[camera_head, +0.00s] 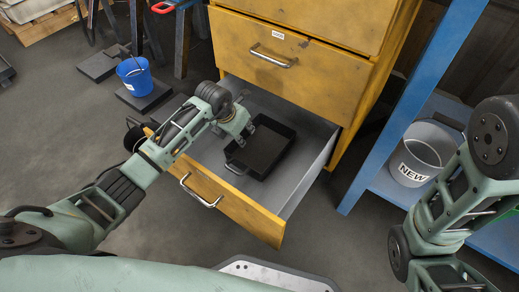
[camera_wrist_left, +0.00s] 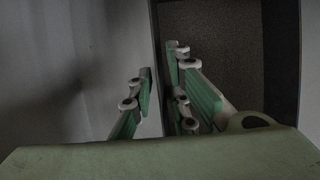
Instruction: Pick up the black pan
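The black pan (camera_head: 266,150) is a rectangular, shallow dark tray lying in the pulled-out drawer, with a wire-like handle on its front left side. My left gripper (camera_head: 242,123) is at the pan's far left edge. In the left wrist view the pan (camera_wrist_left: 228,40) fills the upper right, its side wall running up the middle. My left gripper's fingers (camera_wrist_left: 160,92) are on either side of that wall line with a gap between them, so it looks open; contact cannot be told. My right gripper is out of view; only my right arm shows.
The open drawer (camera_head: 235,202) has a yellow front and grey walls close around the pan. The yellow cabinet (camera_head: 320,60) stands behind. A blue shelf (camera_head: 383,125) with a grey bucket (camera_head: 422,155) is at the right. A blue bucket (camera_head: 135,76) stands at the left.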

